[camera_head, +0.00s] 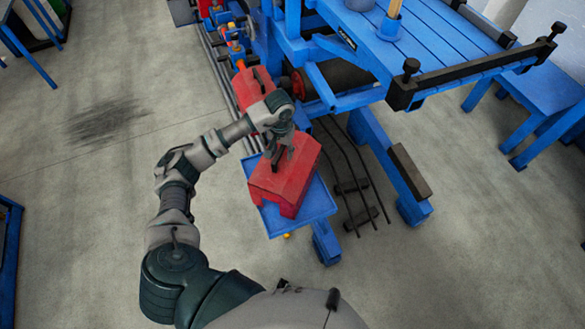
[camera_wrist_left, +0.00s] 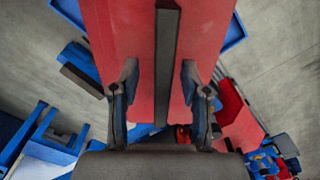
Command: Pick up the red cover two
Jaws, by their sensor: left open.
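A red cover (camera_head: 285,184) with a dark handle bar along its top rests on a blue tray (camera_head: 318,206). My left gripper (camera_head: 281,157) is right above this cover, over its handle. In the left wrist view the open fingers (camera_wrist_left: 158,95) stand on either side of the dark handle (camera_wrist_left: 167,60), with the red cover (camera_wrist_left: 115,30) below them. I cannot tell whether the fingers touch the cover. A second red cover (camera_head: 250,88) sits farther back, partly hidden behind my wrist. My right gripper is not in view.
A blue machine frame (camera_head: 372,85) with a dark roller stands close on the right. Black bars (camera_head: 355,188) lie beside the tray. A blue table (camera_head: 545,100) is at the far right. The grey floor at the left (camera_head: 90,175) is clear.

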